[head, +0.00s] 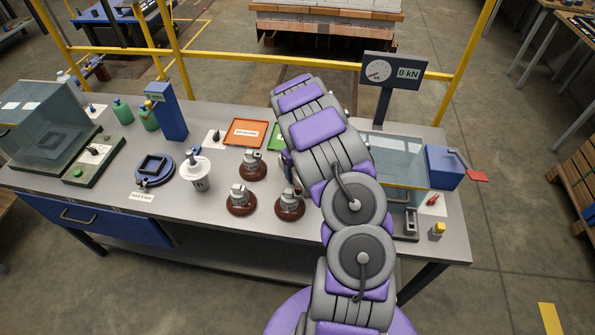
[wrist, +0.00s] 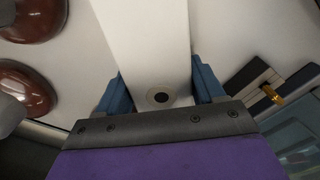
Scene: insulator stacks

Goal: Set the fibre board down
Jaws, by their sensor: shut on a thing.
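In the wrist view, a long white board (wrist: 145,40) with a dark round hole near its close end lies between the blue fingers of my gripper (wrist: 160,85). It appears to be the fibre board. My gripper is shut on its near end, and its far end runs out of the top of the picture. In the head view, my arm hides the gripper and the board. I cannot tell whether the board touches the grey bench (head: 110,190).
Brown insulators (head: 241,200) stand on the bench left of my arm, also at left in the wrist view (wrist: 25,95). An orange tray (head: 245,133) lies behind them. A clear-walled tank (head: 400,160) and a gauge (head: 393,70) stand right of my arm.

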